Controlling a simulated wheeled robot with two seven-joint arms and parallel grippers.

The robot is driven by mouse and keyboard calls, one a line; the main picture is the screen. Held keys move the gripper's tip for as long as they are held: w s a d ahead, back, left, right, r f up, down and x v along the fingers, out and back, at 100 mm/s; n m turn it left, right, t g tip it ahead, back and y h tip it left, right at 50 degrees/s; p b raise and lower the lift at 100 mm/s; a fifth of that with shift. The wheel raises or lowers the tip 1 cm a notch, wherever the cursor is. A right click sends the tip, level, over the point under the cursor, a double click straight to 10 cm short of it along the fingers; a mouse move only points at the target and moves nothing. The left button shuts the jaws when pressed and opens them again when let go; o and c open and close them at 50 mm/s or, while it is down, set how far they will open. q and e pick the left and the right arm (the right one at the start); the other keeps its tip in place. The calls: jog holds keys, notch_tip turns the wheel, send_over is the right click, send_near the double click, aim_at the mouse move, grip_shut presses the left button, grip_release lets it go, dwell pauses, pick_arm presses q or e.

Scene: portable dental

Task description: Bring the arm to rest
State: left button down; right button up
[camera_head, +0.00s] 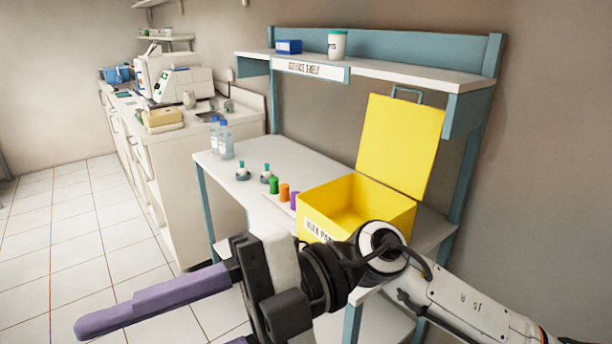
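My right arm (465,305) comes in from the lower right and reaches across the front of the workbench. My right gripper (160,326) points to the lower left, over the floor in front of the bench. Its purple fingers are apart, and nothing shows between them. One finger is seen at length; the other is mostly cut off by the bottom edge. My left gripper and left arm are not in view.
A yellow box (320,203) with its lid raised stands on the white bench (300,163), close behind my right arm. Small green, orange and purple containers (284,193) and two clear bottles (226,144) stand left of it. A shelf (400,72) overhangs. Tiled floor (75,260) is clear at left.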

jog(key=w+d+m+t+y, duration=0.3)
jog(key=w+m+t+y, duration=0.1)
jog(key=w+m+t, duration=0.35)
jog(key=w+d+m+t+y, duration=0.35)
jog(key=w+m+t, duration=0.25)
jog(key=m+t, duration=0.3)
jog(key=w+d+f+m+t+h, duration=0.35)
jog(key=f+m+t+h, duration=0.2)
jog(key=f, duration=0.25)
jog(key=w+d+f+m+t+h, duration=0.35)
jog(key=d+f+m+h, duration=0.2)
jog(key=f+m, duration=0.2)
jog(key=s+d+f+m+g+h, duration=0.1)
jog(key=s+d+f+m+h, duration=0.2)
jog(key=f, duration=0.6)
jog(key=s+d+f+m+g+h, duration=0.15)
jog(key=d+f+h, duration=0.25)
jog(key=f, duration=0.4)
jog(key=s+d+f+m+g+h, duration=0.1)
jog(key=s+d+f+g, duration=0.4)
jog(key=s+f, duration=1)
jog(key=shift+s+d+f+g+h, duration=0.25)
jog(key=shift+d+g+h, duration=0.15)
jog(key=shift+d+h, duration=0.5)
jog(key=shift+d, duration=0.1)
